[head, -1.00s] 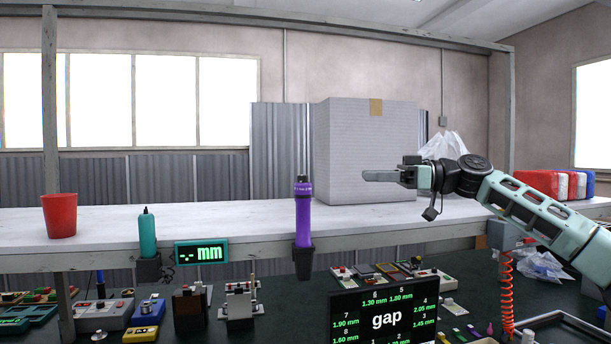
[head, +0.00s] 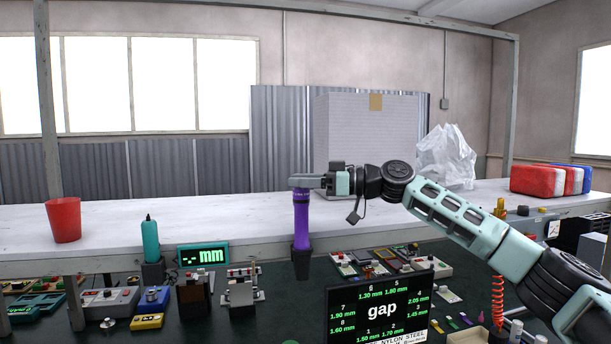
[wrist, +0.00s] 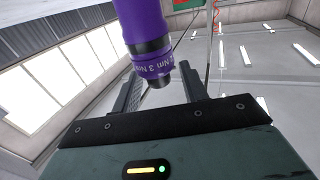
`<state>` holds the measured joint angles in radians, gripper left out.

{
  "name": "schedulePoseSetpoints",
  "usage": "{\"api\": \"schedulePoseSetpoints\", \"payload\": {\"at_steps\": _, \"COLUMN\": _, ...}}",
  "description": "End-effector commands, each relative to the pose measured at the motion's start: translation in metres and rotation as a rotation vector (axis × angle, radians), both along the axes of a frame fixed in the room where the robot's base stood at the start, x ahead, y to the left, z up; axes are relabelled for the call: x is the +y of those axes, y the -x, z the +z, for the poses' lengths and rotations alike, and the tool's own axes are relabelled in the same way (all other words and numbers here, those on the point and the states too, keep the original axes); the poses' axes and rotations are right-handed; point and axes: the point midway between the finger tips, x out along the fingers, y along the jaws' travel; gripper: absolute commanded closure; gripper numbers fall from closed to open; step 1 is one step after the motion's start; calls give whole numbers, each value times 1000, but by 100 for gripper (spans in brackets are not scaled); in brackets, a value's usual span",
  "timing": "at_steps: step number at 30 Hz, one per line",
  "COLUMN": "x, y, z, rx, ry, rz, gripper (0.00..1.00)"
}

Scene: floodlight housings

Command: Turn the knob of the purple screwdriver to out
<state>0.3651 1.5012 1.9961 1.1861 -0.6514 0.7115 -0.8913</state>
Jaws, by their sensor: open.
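The purple screwdriver (head: 302,218) stands upright in a dark holder (head: 302,263) at the front of the bench. My gripper (head: 303,182) is at the top of the screwdriver in the head view and hides its knob there. My gripper (wrist: 160,85) is open, with one finger on each side of the knob end. I cannot tell whether the fingers touch it.
A teal screwdriver (head: 150,240) and a green mm display (head: 203,255) stand to the left. A red cup (head: 63,220) is on the shelf. A gap screen (head: 381,309) stands in front. A large white box (head: 365,145) is behind.

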Motion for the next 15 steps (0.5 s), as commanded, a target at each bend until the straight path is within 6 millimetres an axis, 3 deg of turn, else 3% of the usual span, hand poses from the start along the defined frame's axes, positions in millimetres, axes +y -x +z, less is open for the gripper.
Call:
{"api": "schedulePoseSetpoints", "payload": {"at_steps": 7, "x": 1, "y": 0, "z": 0, "rx": 0, "ry": 0, "rz": -1, "gripper": 57}}
{"api": "schedulePoseSetpoints", "payload": {"at_steps": 8, "x": 1, "y": 0, "z": 0, "rx": 0, "ry": 0, "rz": -1, "gripper": 62}}
{"api": "schedulePoseSetpoints", "payload": {"at_steps": 12, "x": 0, "y": 0, "z": 0, "rx": 0, "ry": 0, "rz": -1, "gripper": 100}}
{"api": "schedulePoseSetpoints", "payload": {"at_steps": 15, "x": 0, "y": 0, "z": 0, "rx": 0, "ry": 0, "rz": -1, "gripper": 100}}
